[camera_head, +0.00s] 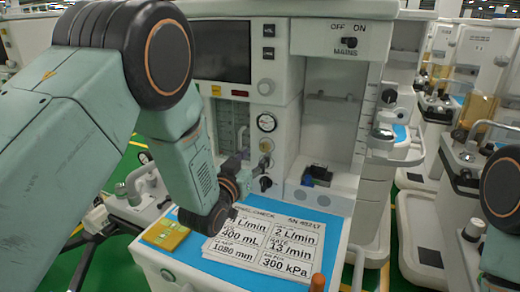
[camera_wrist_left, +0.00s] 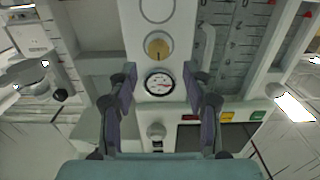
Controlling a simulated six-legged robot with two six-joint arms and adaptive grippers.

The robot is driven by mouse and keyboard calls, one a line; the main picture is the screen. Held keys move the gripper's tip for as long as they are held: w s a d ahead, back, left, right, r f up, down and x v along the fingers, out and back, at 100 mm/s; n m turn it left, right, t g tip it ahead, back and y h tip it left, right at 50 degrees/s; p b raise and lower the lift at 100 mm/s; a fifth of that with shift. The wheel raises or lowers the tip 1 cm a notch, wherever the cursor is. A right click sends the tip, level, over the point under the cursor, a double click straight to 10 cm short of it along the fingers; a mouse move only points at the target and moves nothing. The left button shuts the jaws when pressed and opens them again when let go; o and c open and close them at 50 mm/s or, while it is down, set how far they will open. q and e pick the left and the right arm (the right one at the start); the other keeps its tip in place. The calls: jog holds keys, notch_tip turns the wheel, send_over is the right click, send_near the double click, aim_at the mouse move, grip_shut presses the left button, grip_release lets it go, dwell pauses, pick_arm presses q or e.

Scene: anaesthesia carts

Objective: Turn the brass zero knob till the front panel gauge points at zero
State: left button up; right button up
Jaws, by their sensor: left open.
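The front panel gauge (camera_head: 266,122) is a round white dial with a dark rim on the cart's front column. Its pointer is too small to read in the head view; in the left wrist view the gauge (camera_wrist_left: 159,83) shows reddish marks, and I cannot tell its reading. The brass zero knob (camera_head: 266,146) sits just below the gauge; in the upside-down left wrist view the knob (camera_wrist_left: 158,46) is above it. My left gripper (camera_head: 257,163) is open, close to the panel near the knob. Its fingers (camera_wrist_left: 163,78) stand apart either side of the gauge, empty. My right gripper is out of view.
A dark screen (camera_head: 222,50) and a mains switch (camera_head: 349,42) are above. More carts stand at the right.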

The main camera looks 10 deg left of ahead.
aim_at(264, 147)
pick_arm(q)
jog(key=w, duration=0.2)
jog(key=w+d, duration=0.1)
jog(key=w, duration=0.1)
jog(key=shift+d+f, duration=0.1)
jog(key=shift+f, duration=0.1)
jog(key=shift+w+r, duration=0.15)
jog(key=shift+w, duration=0.35)
jog(key=shift+s, duration=0.2)
jog(key=c, duration=0.6)
grip_shut()
